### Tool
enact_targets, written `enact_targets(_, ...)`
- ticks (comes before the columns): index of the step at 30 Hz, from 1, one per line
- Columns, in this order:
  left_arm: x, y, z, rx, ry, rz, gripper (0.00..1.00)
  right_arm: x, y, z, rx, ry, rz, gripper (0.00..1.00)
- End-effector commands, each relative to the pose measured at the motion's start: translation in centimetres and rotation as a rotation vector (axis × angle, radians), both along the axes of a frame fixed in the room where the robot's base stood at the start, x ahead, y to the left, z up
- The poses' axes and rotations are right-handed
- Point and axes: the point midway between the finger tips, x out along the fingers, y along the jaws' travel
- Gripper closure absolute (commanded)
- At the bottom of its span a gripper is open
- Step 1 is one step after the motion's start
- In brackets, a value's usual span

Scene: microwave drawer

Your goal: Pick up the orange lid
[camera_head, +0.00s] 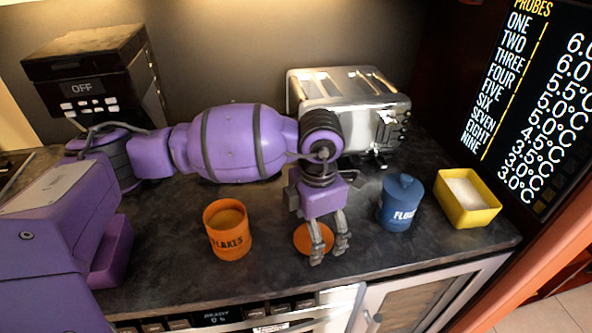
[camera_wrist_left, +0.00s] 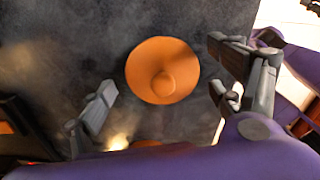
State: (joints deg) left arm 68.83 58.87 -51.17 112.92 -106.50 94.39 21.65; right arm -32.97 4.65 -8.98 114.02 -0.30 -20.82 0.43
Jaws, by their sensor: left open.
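The orange lid (camera_head: 302,238) lies on the dark countertop, partly hidden behind my left gripper in the head view. In the left wrist view the round lid (camera_wrist_left: 150,80) shows whole, with its knob facing up. My left gripper (camera_head: 329,256) points down over the lid, and its fingers are apart and empty. In the left wrist view the fingers (camera_wrist_left: 160,105) stand on either side of the lid, which lies farther from the camera. Whether a fingertip touches it, I cannot tell. My right gripper is not in view.
An open orange jar marked FLAKES (camera_head: 228,231) stands left of the lid. A blue lidded FLOUR jar (camera_head: 398,205) and a yellow square container (camera_head: 466,198) stand to the right. A metal toaster (camera_head: 340,100) is behind. The counter's front edge (camera_head: 400,271) is close.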

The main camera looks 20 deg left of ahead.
Motion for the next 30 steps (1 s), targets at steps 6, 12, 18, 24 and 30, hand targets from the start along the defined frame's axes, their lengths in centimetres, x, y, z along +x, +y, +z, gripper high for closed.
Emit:
enact_targets(6,0.1,0.0,0.0,-0.001,-0.001,0.000,0.16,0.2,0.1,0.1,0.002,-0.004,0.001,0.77)
enact_targets(12,0.1,0.0,0.0,-0.001,-0.002,0.000,0.42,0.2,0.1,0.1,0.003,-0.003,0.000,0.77)
enact_targets(18,0.1,0.0,0.1,-0.001,-0.002,0.000,0.66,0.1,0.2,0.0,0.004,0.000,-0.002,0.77)
enact_targets(24,0.1,0.0,0.2,-0.001,-0.003,0.000,0.66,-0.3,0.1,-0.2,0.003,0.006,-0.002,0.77)
enact_targets(30,0.2,0.0,1.5,-0.002,-0.005,0.001,0.66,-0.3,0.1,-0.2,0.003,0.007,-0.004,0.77)
